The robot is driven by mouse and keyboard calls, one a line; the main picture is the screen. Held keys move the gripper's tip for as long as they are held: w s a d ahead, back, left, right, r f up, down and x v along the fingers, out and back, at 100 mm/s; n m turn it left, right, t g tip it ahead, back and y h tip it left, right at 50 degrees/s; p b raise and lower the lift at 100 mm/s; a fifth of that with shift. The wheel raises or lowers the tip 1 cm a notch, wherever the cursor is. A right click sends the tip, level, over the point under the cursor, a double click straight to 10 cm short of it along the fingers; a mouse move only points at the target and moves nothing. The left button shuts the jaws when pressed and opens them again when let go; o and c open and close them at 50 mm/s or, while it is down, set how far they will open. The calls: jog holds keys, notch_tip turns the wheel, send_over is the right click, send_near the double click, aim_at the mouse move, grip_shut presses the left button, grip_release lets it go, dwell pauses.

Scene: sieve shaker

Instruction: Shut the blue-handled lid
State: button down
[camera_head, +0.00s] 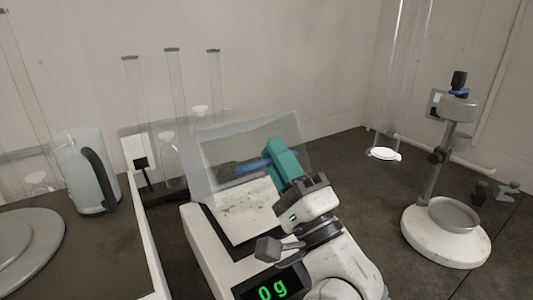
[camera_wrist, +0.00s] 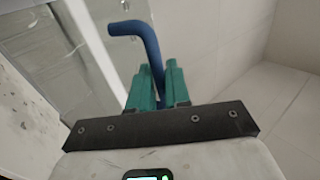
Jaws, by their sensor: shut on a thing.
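The clear lid (camera_head: 222,146) stands tilted up over the white balance (camera_head: 202,243), so it is open. Its blue handle (camera_head: 252,165) sticks out to the left of my gripper (camera_head: 274,160) in the head view. In the wrist view, my green gripper fingers (camera_wrist: 158,80) are shut around the stem of the bent blue handle (camera_wrist: 146,38), whose bend points left. The clear lid also shows at the left of the wrist view (camera_wrist: 85,50). Part of the lid is hidden behind my gripper.
The balance's green display (camera_head: 272,289) reads 0 g. A jug (camera_head: 82,170) and several clear glass tubes stand at the back left. A white-based stand (camera_head: 445,243) is at the right. Dark counter between the balance and the stand is mostly free.

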jog(key=s+d+f+b, duration=0.2)
jog(key=s+f+b, duration=0.1)
jog(key=f, duration=0.3)
dwell(0.4)
jog(key=c, duration=1.3)
grip_release()
jog(key=shift+o, duration=0.2)
jog(key=shift+f, duration=0.1)
